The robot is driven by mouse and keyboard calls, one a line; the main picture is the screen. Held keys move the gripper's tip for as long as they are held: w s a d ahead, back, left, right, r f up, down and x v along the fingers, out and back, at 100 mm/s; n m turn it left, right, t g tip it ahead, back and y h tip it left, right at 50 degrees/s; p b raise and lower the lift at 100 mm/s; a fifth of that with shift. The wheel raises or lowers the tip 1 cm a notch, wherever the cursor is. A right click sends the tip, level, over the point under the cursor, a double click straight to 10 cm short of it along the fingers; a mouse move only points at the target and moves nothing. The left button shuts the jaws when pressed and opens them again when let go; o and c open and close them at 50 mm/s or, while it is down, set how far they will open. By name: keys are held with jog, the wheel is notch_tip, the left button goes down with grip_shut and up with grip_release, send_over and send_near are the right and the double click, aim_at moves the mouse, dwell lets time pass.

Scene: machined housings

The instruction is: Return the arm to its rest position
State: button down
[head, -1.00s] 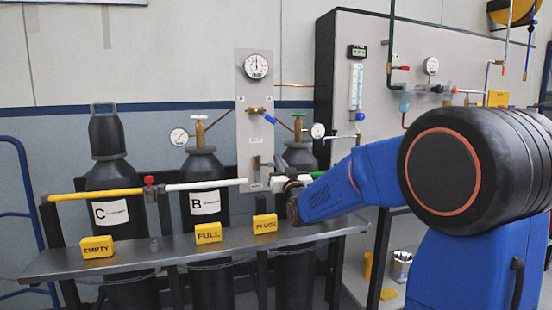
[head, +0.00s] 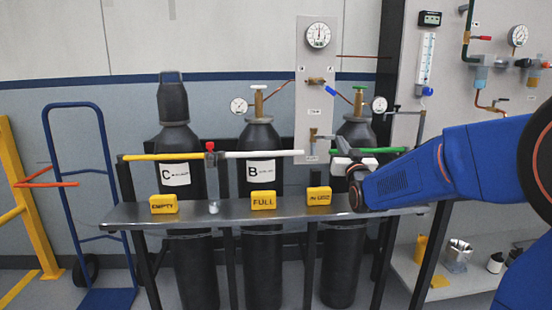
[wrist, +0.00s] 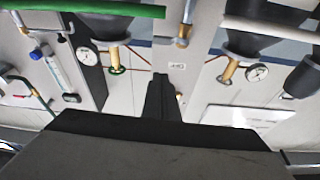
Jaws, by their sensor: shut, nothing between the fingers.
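My blue arm reaches in from the right in the head view. Cylinder C (head: 182,190) and cylinder B (head: 262,180) stand upright to the left. Yellow blocks marked EMPTY (head: 164,204), FULL (head: 263,200) and a third, hard to read (head: 319,196), sit on the shelf.
The grey metal shelf (head: 235,216) runs before the cylinders. A gauge panel (head: 312,60) stands behind, with a regulator cabinet (head: 403,75) at right. A blue hand truck (head: 88,200) and yellow rail (head: 28,200) are at left.

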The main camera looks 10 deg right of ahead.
jog(key=s+f+g, duration=0.5)
jog(key=s+f, duration=0.3)
jog(key=s, duration=0.7)
jog(key=s+a+f+g, duration=0.1)
jog(key=s+f+g, duration=0.5)
jog(key=s, duration=0.9)
jog(key=s+f+g, duration=0.5)
jog(key=s+f, duration=0.5)
jog(key=s, duration=0.6)
jog(key=shift+a+n+g, duration=0.25)
jog(key=shift+n+g, duration=0.05)
jog(key=shift+n, duration=0.1)
